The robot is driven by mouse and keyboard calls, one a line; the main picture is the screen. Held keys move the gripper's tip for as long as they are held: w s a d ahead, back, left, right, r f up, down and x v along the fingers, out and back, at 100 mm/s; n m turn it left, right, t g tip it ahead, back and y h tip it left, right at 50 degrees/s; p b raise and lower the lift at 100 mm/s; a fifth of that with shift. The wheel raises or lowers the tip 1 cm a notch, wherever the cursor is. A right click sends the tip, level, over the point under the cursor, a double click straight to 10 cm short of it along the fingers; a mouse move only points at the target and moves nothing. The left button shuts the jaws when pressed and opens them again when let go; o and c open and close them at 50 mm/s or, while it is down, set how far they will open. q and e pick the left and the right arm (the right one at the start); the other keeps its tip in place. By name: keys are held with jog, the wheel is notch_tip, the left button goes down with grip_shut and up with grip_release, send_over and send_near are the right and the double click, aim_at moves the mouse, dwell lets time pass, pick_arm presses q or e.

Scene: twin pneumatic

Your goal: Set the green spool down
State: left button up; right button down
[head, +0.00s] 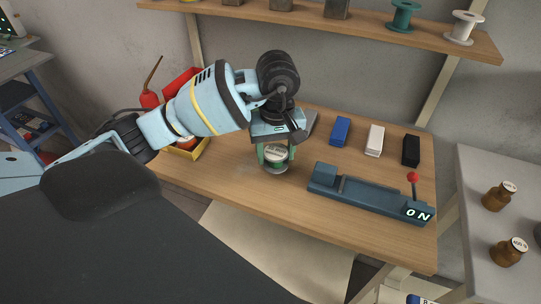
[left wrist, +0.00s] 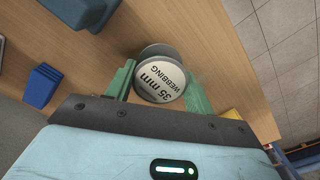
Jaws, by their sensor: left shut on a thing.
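My left gripper (head: 276,155) is shut on a spool (head: 275,168) with grey flanges and a white label. In the left wrist view, this webbing spool (left wrist: 161,84) reads "35 mm WEBBING" and sits between the two green fingers of the gripper (left wrist: 160,88). The gripper points down over the middle of the wooden bench (head: 225,185). I cannot tell whether the held spool touches the bench top. A green spool (head: 403,16) stands upright on the wall shelf, apart from my gripper. My right gripper is not in view.
A blue-grey device (head: 365,195) with a red-knobbed lever and a lit "ON" lies right of the gripper. Blue (head: 340,131), white (head: 375,140) and black (head: 411,150) blocks stand behind it. A white spool (head: 464,27) is on the shelf.

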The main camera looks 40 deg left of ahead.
aim_at(272, 158)
pick_arm(q)
jog(key=shift+w+a, duration=0.3)
jog(key=shift+a, duration=0.35)
jog(key=shift+w+a+f, duration=0.1)
jog(key=shift+a+f, duration=0.1)
jog(key=shift+f, duration=1.65)
jog(key=shift+f, duration=0.25)
jog(key=o, duration=1)
jog(key=shift+r, duration=0.1)
jog(key=shift+o, duration=0.2)
notch_tip(272, 158, up, 12)
jog(key=shift+r+p, duration=0.15)
jog(key=shift+p, duration=0.4)
